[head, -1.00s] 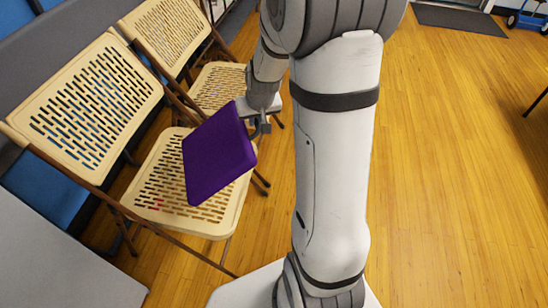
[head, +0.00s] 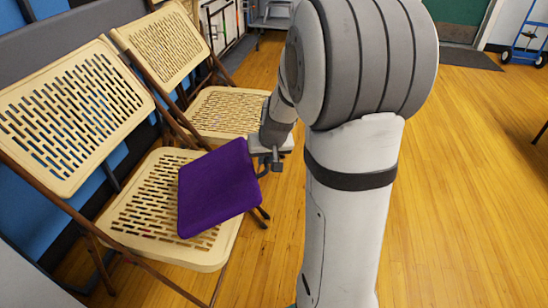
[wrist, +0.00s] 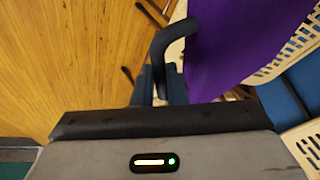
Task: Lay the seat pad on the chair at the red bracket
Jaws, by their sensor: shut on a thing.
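The purple seat pad (head: 216,188) hangs tilted above the near tan chair's slotted seat (head: 150,213), covering its right part. My gripper (head: 276,162) is at the pad's upper right edge, shut on the pad's dark curved handle. In the wrist view the handle (wrist: 160,45) rises from between the two fingers (wrist: 160,85), with the purple pad (wrist: 240,45) to the right. The pad's underside and the seat beneath it are hidden. I cannot make out the red bracket clearly in the current head view.
A second tan folding chair (head: 228,112) stands behind the near one. The near chair's backrest (head: 75,115) rises at the left, by a grey and blue wall. Open wood floor (head: 460,200) lies to the right. A blue hand truck (head: 528,45) stands at the far right.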

